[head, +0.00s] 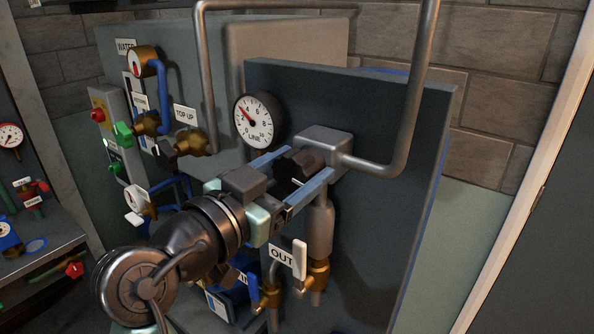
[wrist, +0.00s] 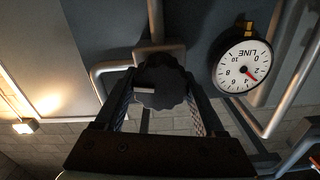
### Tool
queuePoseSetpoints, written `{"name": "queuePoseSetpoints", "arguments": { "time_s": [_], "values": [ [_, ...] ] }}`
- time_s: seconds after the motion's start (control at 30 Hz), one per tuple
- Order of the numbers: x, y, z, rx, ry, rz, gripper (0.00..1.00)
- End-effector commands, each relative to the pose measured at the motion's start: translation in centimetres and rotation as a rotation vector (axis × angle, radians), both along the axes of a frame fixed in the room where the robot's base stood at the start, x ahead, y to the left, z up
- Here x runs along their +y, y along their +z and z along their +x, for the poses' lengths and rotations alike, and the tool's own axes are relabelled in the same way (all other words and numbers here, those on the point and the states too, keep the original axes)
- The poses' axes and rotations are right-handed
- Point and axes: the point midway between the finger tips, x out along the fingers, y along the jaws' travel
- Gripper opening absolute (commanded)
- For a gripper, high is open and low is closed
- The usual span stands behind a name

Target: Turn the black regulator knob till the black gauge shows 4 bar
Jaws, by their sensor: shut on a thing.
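The black regulator knob (head: 297,162) sits on the front of a grey regulator body (head: 326,141). In the wrist view the knob (wrist: 161,88) lies between the two fingers of my gripper (wrist: 160,78), with a pale mark on its face. My gripper (head: 303,178) is shut on the knob's sides. The black-rimmed gauge (head: 258,121), marked LINE, stands left of the regulator. Its red needle points between 2 and 4, near 3. The gauge shows upside down in the wrist view (wrist: 242,67), with the needle between the same numbers.
A grey pipe (head: 417,90) bends into the regulator's right side. Below are an OUT label (head: 282,258) and a white-handled valve (head: 300,259).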

Motion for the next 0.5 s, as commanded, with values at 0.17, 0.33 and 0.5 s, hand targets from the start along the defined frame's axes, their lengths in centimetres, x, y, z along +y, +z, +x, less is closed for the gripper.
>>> {"name": "queuePoseSetpoints", "arguments": {
  "time_s": [0.17,0.33,0.5],
  "values": [
    [0.02,-0.03,0.00,0.001,0.000,0.000,0.79],
    [0.02,-0.02,0.00,0.001,0.000,-0.001,1.00],
    [0.03,-0.02,-0.02,0.001,0.000,-0.002,1.00]
  ]
}}
